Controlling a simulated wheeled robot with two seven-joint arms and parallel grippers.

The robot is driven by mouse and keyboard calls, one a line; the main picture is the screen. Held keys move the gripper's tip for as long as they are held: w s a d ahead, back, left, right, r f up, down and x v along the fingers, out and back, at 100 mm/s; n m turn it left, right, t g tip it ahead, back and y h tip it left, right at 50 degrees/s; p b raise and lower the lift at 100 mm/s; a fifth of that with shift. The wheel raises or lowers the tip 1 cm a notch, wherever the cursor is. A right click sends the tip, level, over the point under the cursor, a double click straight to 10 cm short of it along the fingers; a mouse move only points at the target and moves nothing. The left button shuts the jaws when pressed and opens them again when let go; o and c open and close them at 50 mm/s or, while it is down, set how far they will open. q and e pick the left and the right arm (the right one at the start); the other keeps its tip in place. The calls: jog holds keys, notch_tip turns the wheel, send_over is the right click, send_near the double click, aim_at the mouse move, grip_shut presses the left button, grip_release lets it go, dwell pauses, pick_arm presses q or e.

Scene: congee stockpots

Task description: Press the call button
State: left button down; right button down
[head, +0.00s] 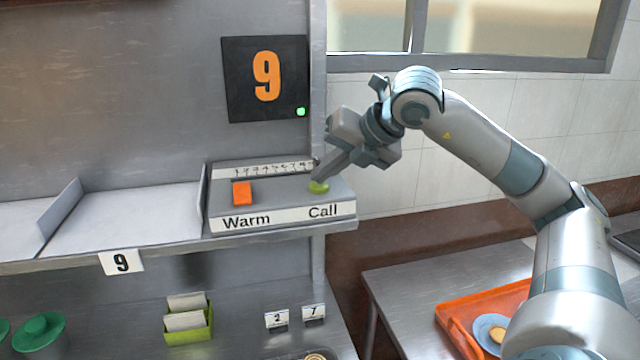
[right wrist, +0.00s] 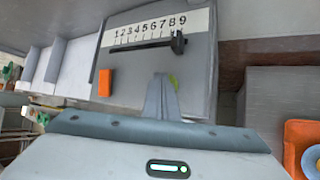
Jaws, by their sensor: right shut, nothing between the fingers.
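The call button (head: 319,187) is a small yellow-green button on the grey control box (head: 275,196), above the label "Call". A dark display (head: 266,78) above shows an orange 9 and a lit green dot. My left gripper is not in view.
An orange block-shaped control (head: 242,193) sits above the label "Warm". A numbered slider scale (right wrist: 150,32) runs along the box's back, its dark knob (right wrist: 178,42) near 8 and 9. An orange tray (head: 455,315) stands on the table at lower right.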

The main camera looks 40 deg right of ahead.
aim_at(324, 187)
jog(key=shift+r, duration=0.1)
jog(key=shift+r+p, duration=0.35)
dwell(0.3)
notch_tip(324, 187, up, 6)
jog(key=p, duration=0.5)
dwell(0.7)
